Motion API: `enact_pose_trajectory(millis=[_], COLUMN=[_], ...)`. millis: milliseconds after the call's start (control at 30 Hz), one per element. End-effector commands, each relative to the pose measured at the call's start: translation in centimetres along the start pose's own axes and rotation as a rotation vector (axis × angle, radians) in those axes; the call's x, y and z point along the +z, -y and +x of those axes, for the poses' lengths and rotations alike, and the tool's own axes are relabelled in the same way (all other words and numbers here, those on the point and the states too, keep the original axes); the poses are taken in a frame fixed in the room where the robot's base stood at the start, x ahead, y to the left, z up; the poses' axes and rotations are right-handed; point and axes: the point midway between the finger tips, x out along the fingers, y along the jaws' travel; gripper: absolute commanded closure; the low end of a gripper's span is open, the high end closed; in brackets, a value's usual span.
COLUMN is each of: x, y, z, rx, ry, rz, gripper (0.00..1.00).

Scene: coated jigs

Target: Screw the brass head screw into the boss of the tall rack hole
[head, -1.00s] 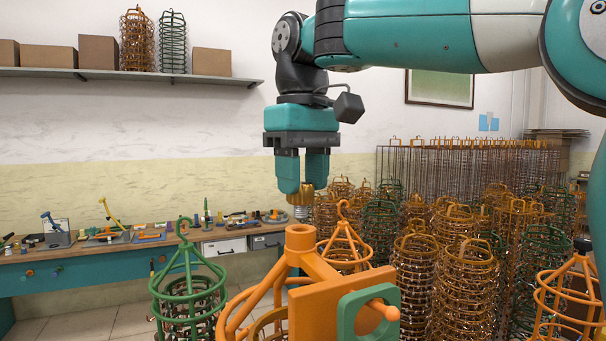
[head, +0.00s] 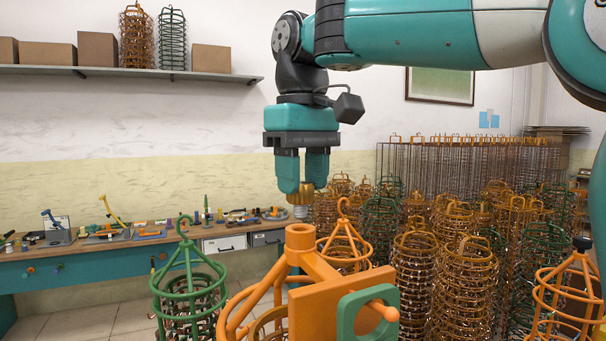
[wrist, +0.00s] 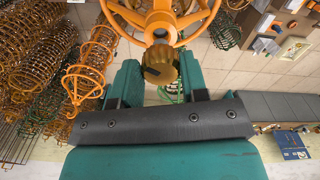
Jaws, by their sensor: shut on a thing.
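The brass head screw (head: 301,199) hangs upright with its threaded end down, held by its knurled head between the teal fingers of my gripper (head: 303,188). In the wrist view the brass head (wrist: 160,66) sits between the fingertips. The orange rack (head: 322,266) stands below, and its round boss (head: 299,237) with the hole on top faces up. The screw tip is a little above the boss, with a small gap, and roughly in line with it. In the wrist view the head hides part of the boss.
A green panel (head: 366,316) is on the rack's orange plate. A green rack (head: 188,284) stands at left, and several wire racks (head: 459,262) crowd the right. A workbench (head: 107,254) with tools runs along the wall.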

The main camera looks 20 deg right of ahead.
Motion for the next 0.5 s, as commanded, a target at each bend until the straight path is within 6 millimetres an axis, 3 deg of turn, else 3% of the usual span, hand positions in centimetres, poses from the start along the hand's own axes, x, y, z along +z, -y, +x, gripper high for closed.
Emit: enact_pose_trajectory(millis=[500], x=[0.0], y=[0.0], z=[1.1], rx=[0.0], ry=[0.0], rz=[0.0], gripper=[0.85])
